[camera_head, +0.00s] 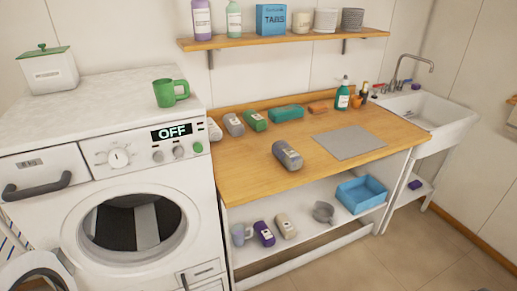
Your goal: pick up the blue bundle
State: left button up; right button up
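No rolled bundle in view is plainly blue. The nearest in colour is a dark purple-blue bundle (264,233) with a pale label, on the white lower shelf between a pale blue-grey mug and a beige bundle (286,226). On the wooden counter, a grey bundle (287,155) lies alone near the front edge. Another grey bundle (233,124), a green bundle (254,121) and a whitish bundle (214,130) lie at the back left. Neither of my grippers is in view.
A washing machine (120,165) stands left of the wooden counter (240,185), with a green mug (171,92) on top. A grey mat (349,142) lies on the counter. The lower shelf (245,265) also holds a blue bin (361,194). A sink (434,106) is right.

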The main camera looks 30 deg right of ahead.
aim_at(292, 160)
jog(key=i+l+u, duration=0.1)
jog(key=l+u, duration=0.3)
jog(key=l, duration=0.8)
jog(key=k+l+u, duration=0.1)
jog(key=l+u, duration=0.3)
jog(key=l, duration=0.75)
